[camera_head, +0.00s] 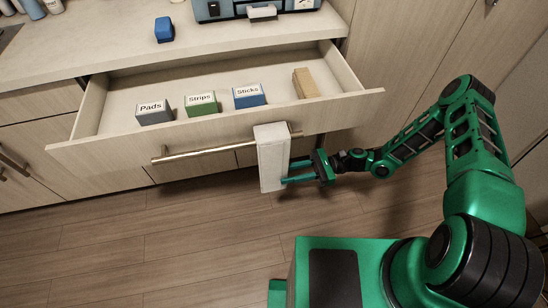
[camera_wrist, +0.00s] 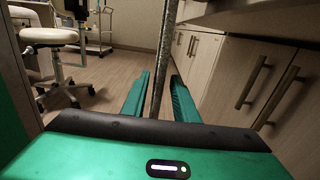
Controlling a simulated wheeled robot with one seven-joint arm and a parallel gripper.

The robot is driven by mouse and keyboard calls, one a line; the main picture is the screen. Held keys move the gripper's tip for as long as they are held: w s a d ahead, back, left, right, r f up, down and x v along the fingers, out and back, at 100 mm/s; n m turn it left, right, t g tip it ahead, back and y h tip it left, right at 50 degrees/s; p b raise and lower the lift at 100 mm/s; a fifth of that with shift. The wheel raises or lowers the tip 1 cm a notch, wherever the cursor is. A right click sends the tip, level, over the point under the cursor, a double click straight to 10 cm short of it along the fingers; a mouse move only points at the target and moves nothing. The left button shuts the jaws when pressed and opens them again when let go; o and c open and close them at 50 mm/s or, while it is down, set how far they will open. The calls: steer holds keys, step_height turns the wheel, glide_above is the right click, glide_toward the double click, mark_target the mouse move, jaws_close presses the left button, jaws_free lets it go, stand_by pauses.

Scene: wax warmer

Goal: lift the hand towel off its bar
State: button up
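The white hand towel (camera_head: 272,165) hangs folded over the right end of the bar (camera_head: 205,152) on the front of the pulled-out drawer. My gripper (camera_head: 288,178) is at the towel's right edge, low on its hanging part. One finger shows in front of the towel; the other is hidden in the head view. In the wrist view my gripper (camera_wrist: 161,78) is open. The towel (camera_wrist: 168,50) appears there edge-on as a thin grey strip between the two fingers, with gaps beside it. The bar is not clear in the wrist view.
The open drawer (camera_head: 120,95) holds boxes labelled Pads (camera_head: 154,116), Strips (camera_head: 201,107) and Sticks (camera_head: 249,98), plus a tan block (camera_head: 305,84). A blue block (camera_head: 164,30) sits on the counter. A stool (camera_wrist: 50,38) stands away at left. The floor below is clear.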

jaws_close()
steer(key=shift+r, duration=0.7)
